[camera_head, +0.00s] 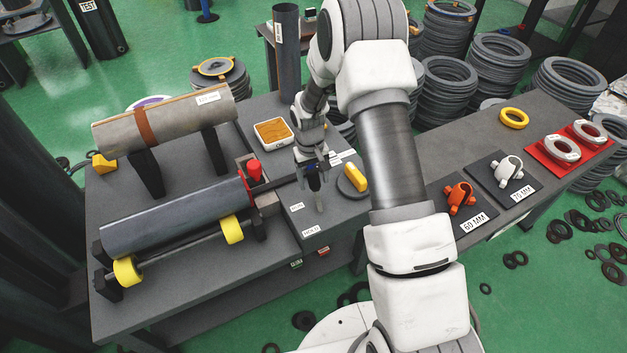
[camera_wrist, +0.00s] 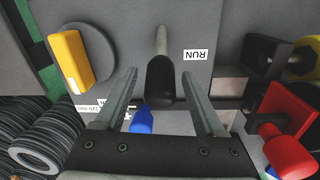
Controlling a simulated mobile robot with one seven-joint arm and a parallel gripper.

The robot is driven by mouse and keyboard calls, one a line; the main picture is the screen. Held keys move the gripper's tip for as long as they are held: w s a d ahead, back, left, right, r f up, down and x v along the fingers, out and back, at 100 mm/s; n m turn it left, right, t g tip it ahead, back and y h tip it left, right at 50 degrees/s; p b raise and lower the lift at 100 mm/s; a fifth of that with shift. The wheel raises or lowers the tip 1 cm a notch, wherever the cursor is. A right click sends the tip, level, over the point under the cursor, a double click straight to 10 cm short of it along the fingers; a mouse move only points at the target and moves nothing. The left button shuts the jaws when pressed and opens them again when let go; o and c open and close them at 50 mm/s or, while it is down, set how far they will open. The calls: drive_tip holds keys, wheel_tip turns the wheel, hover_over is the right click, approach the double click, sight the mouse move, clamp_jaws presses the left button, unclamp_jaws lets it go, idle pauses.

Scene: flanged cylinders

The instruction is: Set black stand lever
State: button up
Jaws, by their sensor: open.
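In the wrist view the lever (camera_wrist: 161,80) has a thin grey shaft and a thick black grip. It stands on the grey panel beside a white RUN label (camera_wrist: 195,55). My gripper (camera_wrist: 158,75) is open, with one finger on each side of the black grip and a gap on both sides. In the head view my gripper (camera_head: 315,182) points down over the panel, and the lever's pale shaft (camera_head: 319,203) shows below it. The HOLD label (camera_head: 311,231) is nearer the panel's front edge. My gripper hides most of the black grip in the head view.
A yellow handle on a grey disc (camera_head: 355,178) is close on the right. A red knob (camera_head: 254,170) and a dark roller (camera_head: 175,215) with yellow wheels are to the left. An orange tray (camera_head: 273,132) lies behind. Flanged parts (camera_head: 461,197) stand on the right bench.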

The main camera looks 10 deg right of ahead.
drive_tip(key=shift+f, duration=0.1)
clamp_jaws()
idle(0.4)
idle(1.0)
